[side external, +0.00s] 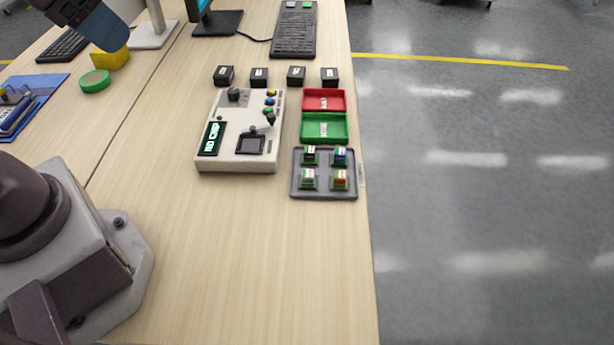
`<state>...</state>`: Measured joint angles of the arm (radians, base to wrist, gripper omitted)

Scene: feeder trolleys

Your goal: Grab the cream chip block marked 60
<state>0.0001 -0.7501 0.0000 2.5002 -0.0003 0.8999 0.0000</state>
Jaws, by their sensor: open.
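A grey tray (324,194) near the table's right edge holds several small chip blocks on green bases. The pale block (308,181) at its front left looks whitish or cream; its marking is too small to read. A black block (310,154) sits behind it, a blue block (341,155) at the back right, and an orange block (341,181) at the front right. All sit apart from each other in the tray. My gripper is not in view; only parts of my arm and base show at the left, well away from the tray.
A green bin (325,140) and a red bin (325,109) sit behind the tray. Several black labelled cubes (260,77) stand farther back. The table front is clear.

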